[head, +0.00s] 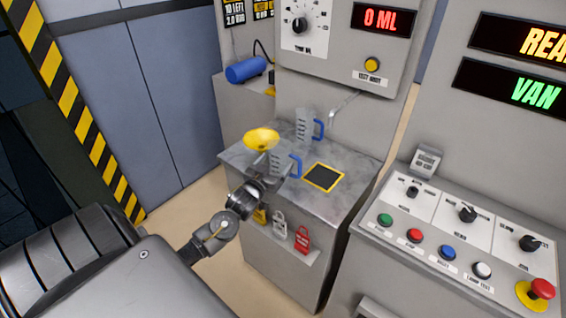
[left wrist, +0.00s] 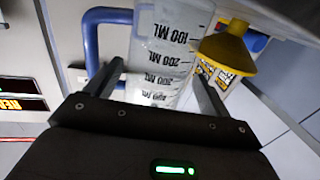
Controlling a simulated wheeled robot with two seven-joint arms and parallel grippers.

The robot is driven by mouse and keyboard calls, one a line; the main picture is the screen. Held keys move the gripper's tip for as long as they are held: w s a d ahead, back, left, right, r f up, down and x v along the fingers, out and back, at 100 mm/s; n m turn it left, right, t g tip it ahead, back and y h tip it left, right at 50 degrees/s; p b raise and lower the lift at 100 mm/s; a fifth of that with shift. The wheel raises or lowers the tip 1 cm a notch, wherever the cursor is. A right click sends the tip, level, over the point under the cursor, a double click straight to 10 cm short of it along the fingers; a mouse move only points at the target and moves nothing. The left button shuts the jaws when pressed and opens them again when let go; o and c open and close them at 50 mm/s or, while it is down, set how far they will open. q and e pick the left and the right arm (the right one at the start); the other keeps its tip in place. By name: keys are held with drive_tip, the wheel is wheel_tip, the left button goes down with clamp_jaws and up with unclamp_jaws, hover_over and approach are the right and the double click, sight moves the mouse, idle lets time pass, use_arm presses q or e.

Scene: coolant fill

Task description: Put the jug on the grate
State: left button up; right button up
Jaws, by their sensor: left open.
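Two clear jugs with blue handles are on the grey counter in the head view. The nearer jug (head: 277,162) is beside my left gripper (head: 265,178); the other jug (head: 303,124) stands farther back near the spout. A flat black square with a yellow border (head: 323,177) lies bare to the right of the nearer jug; I cannot tell for sure that it is the grate. In the left wrist view, a jug with ML marks (left wrist: 168,45) shows between the open fingers of my left gripper (left wrist: 158,88), its blue handle to the left. I cannot tell whether the fingers touch it. My right gripper is not in view.
A yellow funnel (head: 261,139) is close to the nearer jug's left and shows in the left wrist view (left wrist: 228,48). A blue cylinder (head: 246,69) is at the back left. Padlocks (head: 301,239) hang on the counter's front. A button console (head: 450,235) is at right.

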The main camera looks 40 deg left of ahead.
use_arm(q)
drive_tip(key=p+x, duration=0.1)
drive_tip(key=x, duration=0.3)
drive_tip(key=shift+w+d, duration=0.1)
drive_tip(key=shift+w, duration=0.4)
drive_tip(key=c, duration=0.9)
drive_tip(key=shift+r, duration=0.1)
